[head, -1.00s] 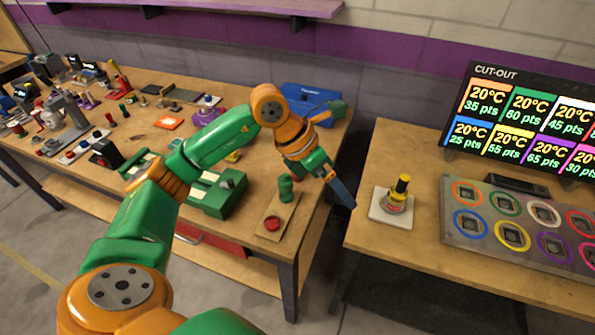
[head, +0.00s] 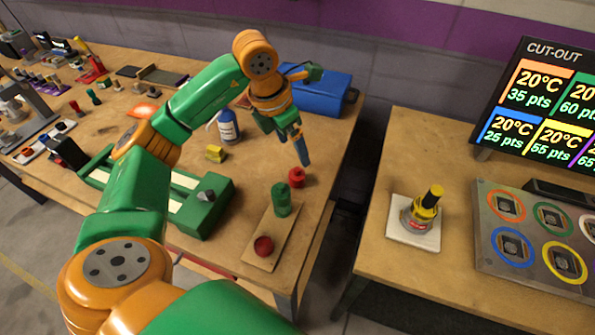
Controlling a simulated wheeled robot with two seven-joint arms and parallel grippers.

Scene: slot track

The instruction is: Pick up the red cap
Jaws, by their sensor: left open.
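A small red cap-like piece (head: 297,177) stands on the left workbench near its right edge. A second round red piece (head: 263,245) sits at the near end of a wooden board, in front of a green cylinder (head: 282,199). I cannot tell for certain which of the two is the red cap. My left gripper (head: 300,155) is open and points down just above and behind the first red piece, apart from it as far as I can see. One blue finger shows clearly; the other is mostly hidden. My right gripper is not in view.
A blue case (head: 318,93) and a blue-and-white bottle (head: 228,127) stand on the left workbench (head: 330,140). A green device (head: 200,208) lies left of the board. Across a gap, the right table holds a yellow-topped piece (head: 422,211) on a white plate and a ringed panel (head: 530,285).

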